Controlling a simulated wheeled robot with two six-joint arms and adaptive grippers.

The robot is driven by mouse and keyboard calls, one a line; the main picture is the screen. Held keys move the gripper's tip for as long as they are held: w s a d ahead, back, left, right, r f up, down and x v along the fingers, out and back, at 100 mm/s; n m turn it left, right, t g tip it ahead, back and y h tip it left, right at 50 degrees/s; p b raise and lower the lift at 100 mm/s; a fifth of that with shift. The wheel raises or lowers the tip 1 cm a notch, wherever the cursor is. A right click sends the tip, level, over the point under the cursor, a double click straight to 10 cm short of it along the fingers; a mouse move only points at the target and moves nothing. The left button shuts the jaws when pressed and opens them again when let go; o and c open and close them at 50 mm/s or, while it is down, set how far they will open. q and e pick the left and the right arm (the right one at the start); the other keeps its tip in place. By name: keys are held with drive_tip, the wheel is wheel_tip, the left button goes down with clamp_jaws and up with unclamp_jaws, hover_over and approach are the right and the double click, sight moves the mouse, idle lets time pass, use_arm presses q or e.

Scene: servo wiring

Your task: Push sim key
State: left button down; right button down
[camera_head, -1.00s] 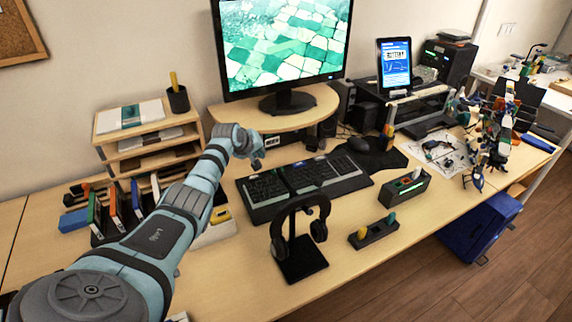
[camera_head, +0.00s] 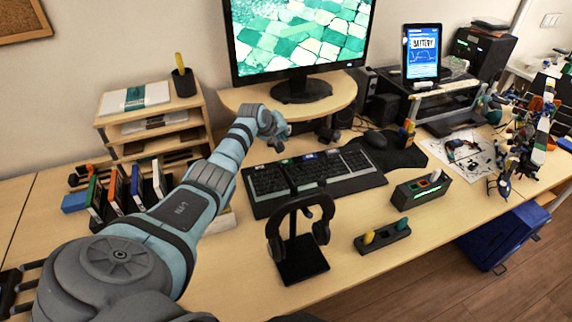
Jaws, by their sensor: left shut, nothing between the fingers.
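My left gripper (camera_head: 280,140) reaches in from the left and is shut and empty. It is near the keyboard's back left part, seemingly just above it; I cannot tell whether it touches. My right gripper is out of view.
A headphone stand (camera_head: 300,258) stands in front of the keyboard. The monitor stand (camera_head: 240,97) is close behind the gripper. A paper rack (camera_head: 112,120) and upright books (camera_head: 135,190) are to the left.

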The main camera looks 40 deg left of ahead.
use_arm(q)
drive_tip(key=b, duration=0.6)
hover_over(285, 162)
drive_tip(key=f, duration=0.7)
drive_tip(key=shift+a, duration=0.4)
drive_tip(key=shift+f+b, duration=0.25)
drive_tip(key=shift+b, duration=0.05)
drive_tip(key=shift+f, duration=0.4)
drive_tip(key=shift+s+f+b, duration=0.1)
drive_tip(key=shift+f+b, duration=0.25)
idle(0.4)
drive_tip(key=shift+r, duration=0.1)
drive_tip(key=shift+r+p, duration=0.7)
drive_tip(key=shift+p, duration=0.2)
